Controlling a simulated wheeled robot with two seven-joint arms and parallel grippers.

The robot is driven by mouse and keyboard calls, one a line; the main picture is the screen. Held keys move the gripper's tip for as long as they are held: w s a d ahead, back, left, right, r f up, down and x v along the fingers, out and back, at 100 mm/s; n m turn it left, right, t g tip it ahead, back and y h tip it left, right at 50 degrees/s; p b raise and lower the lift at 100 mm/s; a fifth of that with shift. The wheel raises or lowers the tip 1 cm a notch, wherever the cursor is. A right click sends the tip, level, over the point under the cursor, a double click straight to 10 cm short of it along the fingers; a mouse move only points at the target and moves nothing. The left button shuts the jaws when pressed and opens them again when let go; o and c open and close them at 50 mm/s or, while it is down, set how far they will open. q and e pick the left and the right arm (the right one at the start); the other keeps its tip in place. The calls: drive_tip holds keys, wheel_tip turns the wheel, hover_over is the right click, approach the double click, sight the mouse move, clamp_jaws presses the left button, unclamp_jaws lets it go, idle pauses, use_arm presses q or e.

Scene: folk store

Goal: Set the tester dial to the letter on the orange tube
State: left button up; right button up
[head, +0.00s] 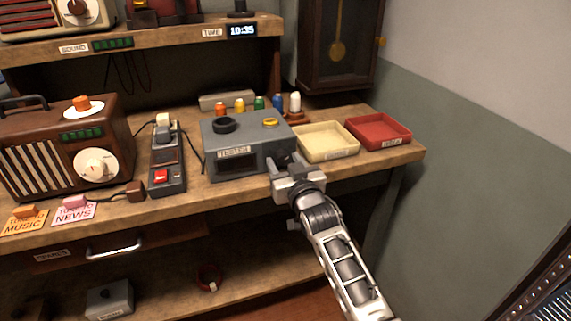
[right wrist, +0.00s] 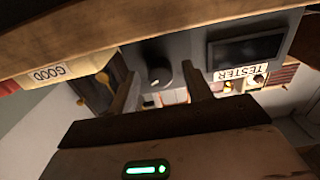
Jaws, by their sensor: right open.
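The grey tester (head: 220,168) stands on the bench. It has a dark ring and a yellow ring on top, and a dark window in front. The right wrist view shows its dark round dial (right wrist: 159,75) with a light mark; dial letters are not readable. My right gripper (head: 283,163) is at the tester's front right and hides the dial in the head view. In the wrist view its open fingers (right wrist: 161,80) lie either side of the dial; contact is unclear. The orange tube (head: 220,109) stands behind the tester; its letter is not readable. My left gripper is out of view.
A cream tray (head: 328,157) and a red tray (head: 381,146) lie right of the tester. A device with a red button (head: 161,176) and a wooden radio (head: 60,150) stand left.

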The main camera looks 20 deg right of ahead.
drive_tip(key=c, duration=1)
